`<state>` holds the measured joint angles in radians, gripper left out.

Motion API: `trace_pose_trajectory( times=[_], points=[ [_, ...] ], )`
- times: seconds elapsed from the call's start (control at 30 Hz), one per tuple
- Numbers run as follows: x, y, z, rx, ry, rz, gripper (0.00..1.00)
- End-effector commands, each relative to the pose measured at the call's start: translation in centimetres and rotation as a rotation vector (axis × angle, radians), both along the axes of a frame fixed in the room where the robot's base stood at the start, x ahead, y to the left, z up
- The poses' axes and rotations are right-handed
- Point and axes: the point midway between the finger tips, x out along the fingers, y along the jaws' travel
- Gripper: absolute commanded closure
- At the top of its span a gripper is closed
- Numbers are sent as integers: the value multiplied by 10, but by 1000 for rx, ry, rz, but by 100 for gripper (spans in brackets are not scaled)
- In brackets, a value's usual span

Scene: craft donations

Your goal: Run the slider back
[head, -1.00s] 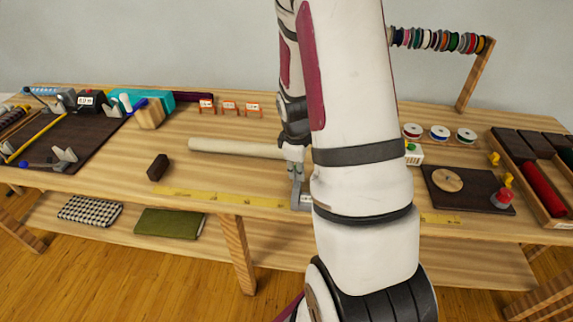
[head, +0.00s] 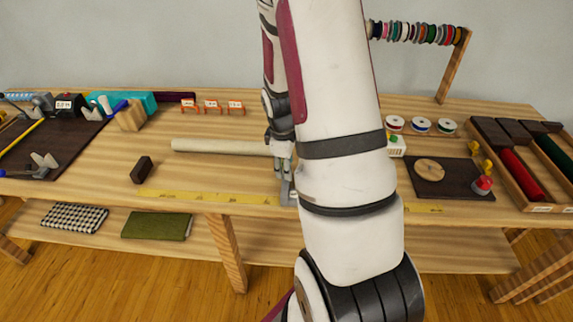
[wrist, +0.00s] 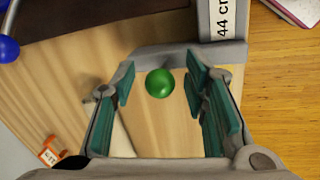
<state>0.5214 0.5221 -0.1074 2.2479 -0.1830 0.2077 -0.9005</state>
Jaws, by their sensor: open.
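The slider (head: 287,195) is a grey piece on the yellow ruler strip (head: 215,198) along the bench's front edge, partly hidden by my arm. In the wrist view a grey bar and plate (wrist: 221,75) carry a label reading "44 cm". A round green knob (wrist: 160,83) shows between my fingers there. My gripper (wrist: 163,98) is open, with a finger on each side of the knob and visible gaps between. In the head view my gripper (head: 281,170) is low over the bench's front edge, by the slider. Contact with the slider cannot be told.
A pale rod (head: 215,146) lies left of my gripper, and a dark brown block (head: 142,169) lies near the front edge. A dark board with a wooden disc (head: 430,170) is to the right. Small orange stands (head: 212,106) are behind. Bare bench lies between block and gripper.

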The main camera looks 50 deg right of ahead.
Motion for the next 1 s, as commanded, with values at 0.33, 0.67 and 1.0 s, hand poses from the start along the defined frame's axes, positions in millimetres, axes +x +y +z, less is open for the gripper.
trace_pose_trajectory(
  times=[0.33,0.67,1.0],
  points=[
    [-4,8,55,-3,-5,0,59],
    [-9,18,105,0,-1,-1,59],
    [-11,20,115,0,1,1,59]
  ],
)
